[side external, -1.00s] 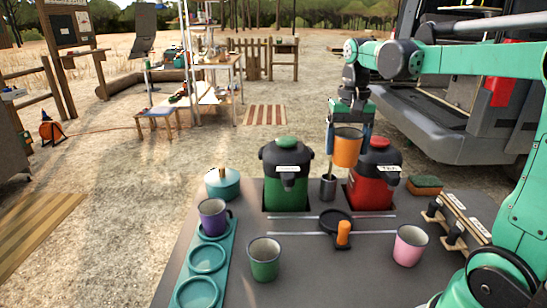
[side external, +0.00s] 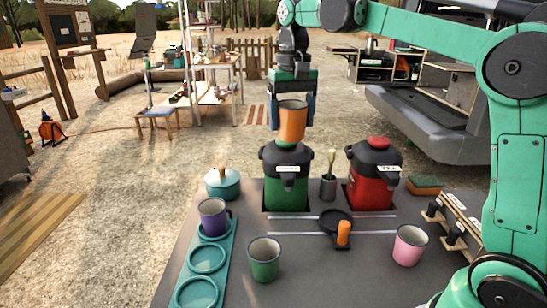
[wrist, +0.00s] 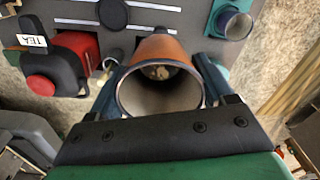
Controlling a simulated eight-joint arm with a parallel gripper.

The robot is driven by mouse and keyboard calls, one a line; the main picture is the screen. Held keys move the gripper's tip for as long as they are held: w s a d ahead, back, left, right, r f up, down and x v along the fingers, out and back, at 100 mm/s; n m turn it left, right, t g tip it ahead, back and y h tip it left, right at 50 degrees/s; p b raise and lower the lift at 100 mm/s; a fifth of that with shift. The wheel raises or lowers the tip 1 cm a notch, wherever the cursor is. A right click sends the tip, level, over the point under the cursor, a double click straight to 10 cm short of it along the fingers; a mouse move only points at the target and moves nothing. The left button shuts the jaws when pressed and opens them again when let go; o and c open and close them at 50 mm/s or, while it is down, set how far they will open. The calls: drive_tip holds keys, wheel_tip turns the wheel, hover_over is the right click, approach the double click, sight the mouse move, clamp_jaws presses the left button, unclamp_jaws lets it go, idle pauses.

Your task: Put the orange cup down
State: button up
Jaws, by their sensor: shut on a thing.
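The orange cup (side external: 292,124) is upright in my gripper (side external: 291,112), high above the tailgate table. In the side view it appears just above the lid of the green dispenser. My gripper's blue fingers are shut on the cup from both sides. In the wrist view the cup (wrist: 163,80) shows its open rim and pale inside between the fingers. A teal strip (side external: 186,262) with round ring places lies on the table's left part. A purple cup (side external: 213,217) stands on its far ring, and the two nearer rings are empty.
A green dispenser (side external: 287,186) and a red dispenser (side external: 372,182) stand at the back, with a metal brush holder (side external: 328,188) between. A green cup (side external: 264,259), a pink cup (side external: 409,246), a black round piece with orange handle (side external: 343,232) and a teal pot (side external: 222,184) are nearby.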

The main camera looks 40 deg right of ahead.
drive_tip(key=w+a+n, duration=0.3)
drive_tip(key=w+a, duration=0.1)
drive_tip(key=a, duration=0.7)
drive_tip(key=n, duration=0.2)
hover_over(207, 258)
drive_tip(key=f, duration=0.2)
wheel_tip(207, 258, down, 19)
drive_tip(key=shift+s+f, duration=0.1)
drive_tip(key=o, duration=1.4)
drive_tip(key=shift+f, duration=0.1)
wheel_tip(207, 258, up, 12)
drive_tip(key=s+d+t, duration=0.7)
drive_tip(key=s+d, duration=0.5)
drive_tip(key=s, duration=0.2)
drive_tip(key=shift+s+d+f, duration=0.15)
drive_tip(key=shift+f, duration=0.15)
